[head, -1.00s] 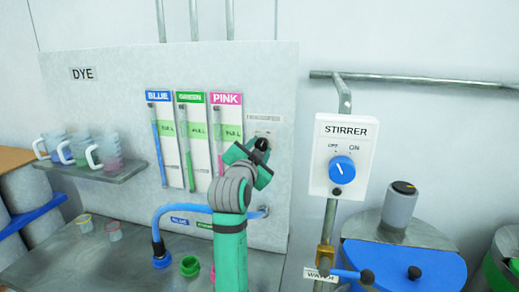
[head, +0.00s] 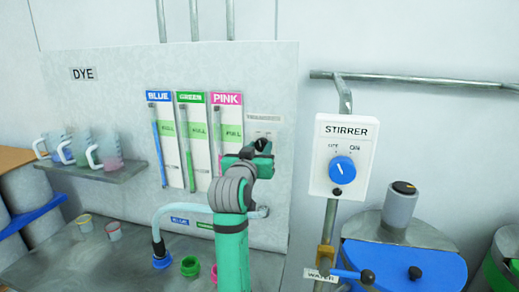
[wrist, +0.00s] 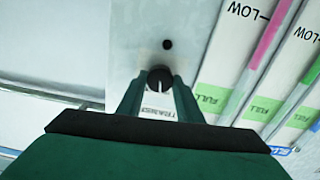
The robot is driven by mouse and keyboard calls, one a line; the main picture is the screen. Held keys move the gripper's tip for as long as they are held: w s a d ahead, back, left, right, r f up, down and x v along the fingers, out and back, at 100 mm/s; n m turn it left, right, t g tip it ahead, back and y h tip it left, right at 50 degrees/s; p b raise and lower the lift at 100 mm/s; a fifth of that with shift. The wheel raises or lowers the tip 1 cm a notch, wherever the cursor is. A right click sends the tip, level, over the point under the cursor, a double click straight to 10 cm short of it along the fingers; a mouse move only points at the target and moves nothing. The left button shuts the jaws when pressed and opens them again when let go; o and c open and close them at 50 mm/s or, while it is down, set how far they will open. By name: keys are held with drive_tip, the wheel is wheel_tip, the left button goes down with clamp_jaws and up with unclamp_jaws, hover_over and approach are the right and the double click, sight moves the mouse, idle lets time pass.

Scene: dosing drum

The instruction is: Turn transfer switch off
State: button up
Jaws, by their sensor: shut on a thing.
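The transfer switch is a small grey plate (head: 264,121) right of the pink gauge, with a dark knob. In the wrist view the black knob (wrist: 160,77) with a white pointer line sits between the fingertips, above an upside-down label. My green gripper (head: 262,148) is at the plate and covers its lower part in the head view. My gripper (wrist: 160,86) is shut on the knob. The hose (head: 184,209) below the gauges looks pale and clear, ending in a dark coupling above the blue port.
Blue, green and pink gauges (head: 193,135) stand just left of my gripper. The stirrer box (head: 342,157) with its blue knob is to the right on a pipe. Jugs (head: 105,153) stand on a left shelf. A blue-lidded drum (head: 400,262) is at lower right.

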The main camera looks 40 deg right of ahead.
drive_tip(key=shift+f+n, duration=0.15)
drive_tip(key=shift+n, duration=1.45)
drive_tip(key=o, duration=1)
drive_tip(key=shift+o, duration=0.2)
drive_tip(key=v, duration=1)
drive_tip(key=shift+s+a, duration=0.25)
drive_tip(key=shift+s, duration=0.1)
